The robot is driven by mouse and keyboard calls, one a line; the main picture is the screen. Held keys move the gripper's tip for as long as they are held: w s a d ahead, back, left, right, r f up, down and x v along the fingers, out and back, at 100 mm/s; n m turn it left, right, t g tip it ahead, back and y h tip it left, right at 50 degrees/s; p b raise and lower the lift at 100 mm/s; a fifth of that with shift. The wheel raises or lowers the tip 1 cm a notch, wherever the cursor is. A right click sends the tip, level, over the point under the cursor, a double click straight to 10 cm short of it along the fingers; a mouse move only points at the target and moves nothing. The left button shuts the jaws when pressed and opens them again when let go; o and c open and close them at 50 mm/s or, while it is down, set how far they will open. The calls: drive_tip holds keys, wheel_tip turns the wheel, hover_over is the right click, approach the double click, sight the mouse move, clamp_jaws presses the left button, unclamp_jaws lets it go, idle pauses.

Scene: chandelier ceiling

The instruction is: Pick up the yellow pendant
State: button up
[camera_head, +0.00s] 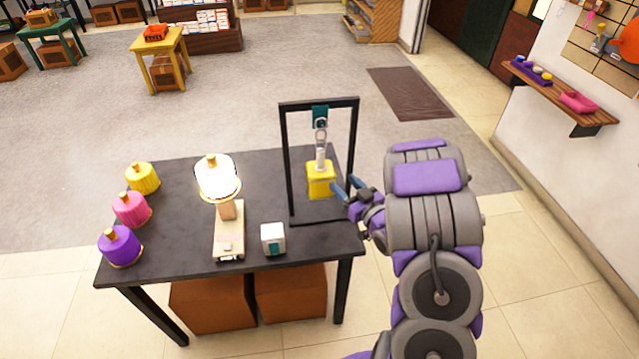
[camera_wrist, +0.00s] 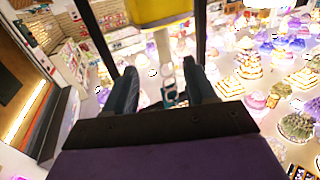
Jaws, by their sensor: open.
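A yellow box-shaped pendant (camera_head: 321,180) hangs below a grey hook (camera_head: 321,150) inside a black upright frame (camera_head: 284,160) on the dark table. My gripper (camera_head: 341,190) is just right of the pendant's lower part, its blue fingers pointing toward it. In the wrist view, my gripper (camera_wrist: 160,68) is open with its two fingers apart. The yellow pendant (camera_wrist: 158,12) shows at the top edge there, beyond the fingertips and not between them. I cannot tell whether a fingertip touches it. A yellow lamp shade (camera_head: 143,178) also stands at the table's left.
The black frame's right post is close to my gripper. Brown boxes (camera_head: 212,303) sit below.

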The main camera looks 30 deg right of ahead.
sight(323, 163)
drive_tip(key=w, duration=0.3)
drive_tip(key=w+a+b, duration=0.1)
drive_tip(key=w, duration=0.2)
drive_tip(key=w+a, duration=0.1)
drive_tip(key=w, duration=0.2)
drive_tip(key=shift+r+b, duration=0.15)
drive_tip(key=shift+b, duration=0.15)
drive_tip(key=shift+w+d, duration=0.25)
drive_tip(key=shift+w, duration=0.05)
drive_tip(key=w+b, duration=0.1)
drive_tip(key=w, duration=0.3)
drive_tip(key=shift+w+f+b, duration=0.1)
drive_tip(key=shift+f+b, duration=0.1)
drive_tip(key=shift+b, duration=0.15)
drive_tip(key=shift+w+a, duration=0.25)
drive_tip(key=shift+a, duration=0.05)
drive_tip(key=shift+a+r, duration=0.15)
drive_tip(key=shift+a, duration=0.05)
drive_tip(key=shift+d, duration=0.55)
drive_tip(key=c, duration=0.7)
drive_tip(key=shift+a, duration=0.4)
clamp_jaws()
drive_tip(key=shift+d, duration=0.15)
